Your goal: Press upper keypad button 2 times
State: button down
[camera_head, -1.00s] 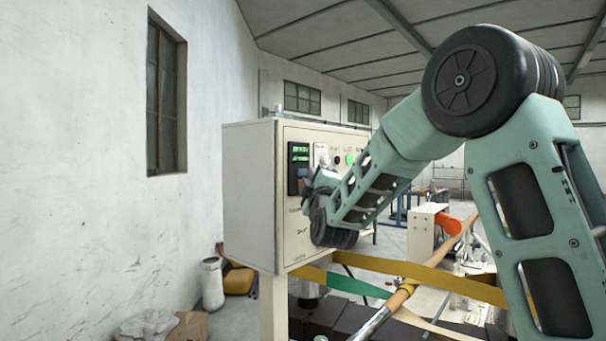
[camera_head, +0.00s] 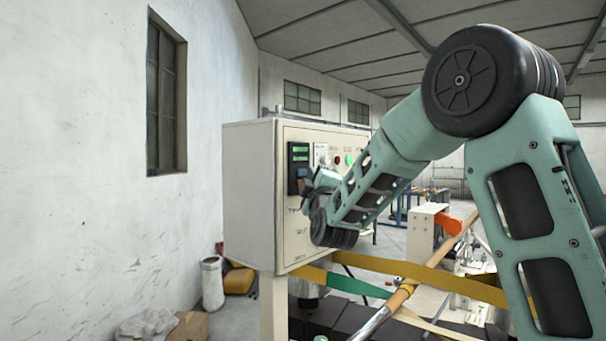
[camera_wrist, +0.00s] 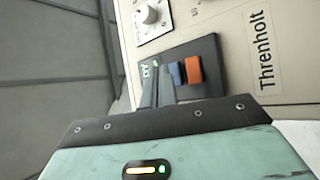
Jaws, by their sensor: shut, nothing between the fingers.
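The keypad is a dark panel (camera_head: 293,180) on the front of a cream control cabinet (camera_head: 250,195). In the wrist view the dark panel (camera_wrist: 212,52) appears turned sideways, with a green display, a blue button (camera_wrist: 175,73) and an orange button (camera_wrist: 194,71). The blue button lies nearer the display, so it is the upper one. My gripper (camera_wrist: 160,72) is shut and empty. Its fingertips are in front of the panel, beside the blue button and overlapping the display edge. I cannot tell whether they touch. In the head view my gripper (camera_head: 307,180) partly hides the keypad.
A green button (camera_head: 350,160) is farther right on the cabinet. Yellow straps (camera_head: 420,272) and a long pole (camera_head: 435,257) cross below my arm. A white wall stands at the left.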

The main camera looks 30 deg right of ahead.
jog(key=shift+w, duration=0.15)
jog(key=shift+w+a+b, duration=0.15)
jog(key=shift+w+b, duration=0.1)
jog(key=shift+b, duration=0.1)
jog(key=shift+w+a, duration=0.15)
jog(key=shift+w, duration=0.25)
dwell(0.7)
jog(key=shift+s, duration=0.1)
jog(key=shift+s+d+b, duration=0.25)
jog(key=shift+s+b, duration=0.45)
jog(key=s+b, duration=0.1)
jog(key=s+d, duration=0.1)
jog(key=s, duration=0.1)
jog(key=s+b, duration=0.1)
jog(key=shift+s+d+b, duration=0.35)
